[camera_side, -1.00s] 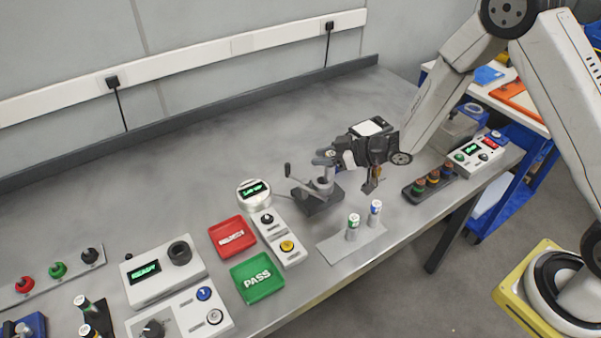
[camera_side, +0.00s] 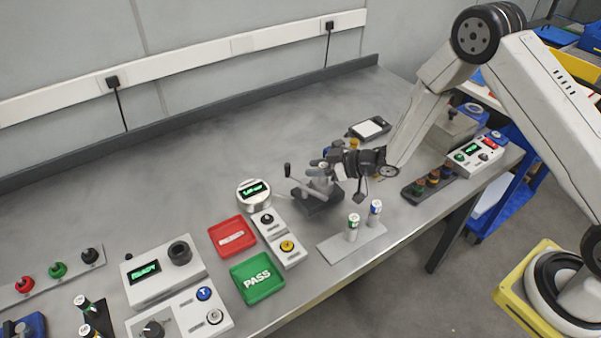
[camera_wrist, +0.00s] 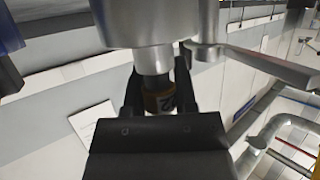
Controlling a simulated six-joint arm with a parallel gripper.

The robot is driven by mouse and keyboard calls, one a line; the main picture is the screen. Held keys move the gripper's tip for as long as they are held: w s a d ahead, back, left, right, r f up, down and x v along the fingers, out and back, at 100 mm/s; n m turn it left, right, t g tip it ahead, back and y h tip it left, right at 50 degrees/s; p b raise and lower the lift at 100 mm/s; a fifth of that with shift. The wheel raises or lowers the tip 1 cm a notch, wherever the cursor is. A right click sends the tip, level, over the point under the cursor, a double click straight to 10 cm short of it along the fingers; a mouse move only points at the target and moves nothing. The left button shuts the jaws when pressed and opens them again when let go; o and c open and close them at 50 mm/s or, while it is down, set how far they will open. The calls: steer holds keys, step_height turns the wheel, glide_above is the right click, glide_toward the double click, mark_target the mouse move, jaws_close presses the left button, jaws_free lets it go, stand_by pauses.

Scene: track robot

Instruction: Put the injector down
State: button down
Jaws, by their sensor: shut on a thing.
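My gripper (camera_side: 338,170) is at the grey lever press (camera_side: 318,201), close to its upper part. In the wrist view my gripper (camera_wrist: 158,88) has its two dark fingers shut around a small orange-brown piece (camera_wrist: 158,103) marked "2", which appears to be the injector. A grey metal cylinder (camera_wrist: 152,60) stands directly at the end of this piece; whether they touch or are joined I cannot tell. The injector is mostly hidden by the fingers, and I cannot make it out clearly in the side view.
A red tray (camera_side: 232,228), a green PASS tray (camera_side: 257,279) and a two-knob box (camera_side: 279,240) lie left. A rack of coloured vials (camera_side: 430,184) is right. A black tablet-like device (camera_side: 368,129) lies behind.

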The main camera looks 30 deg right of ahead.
steer(key=shift+f, duration=0.15)
steer(key=shift+c, duration=2)
jaws_free()
steer(key=shift+d, duration=0.1)
steer(key=shift+v, duration=1.55)
step_height(320, 180, up, 5)
steer(key=shift+r, duration=0.95)
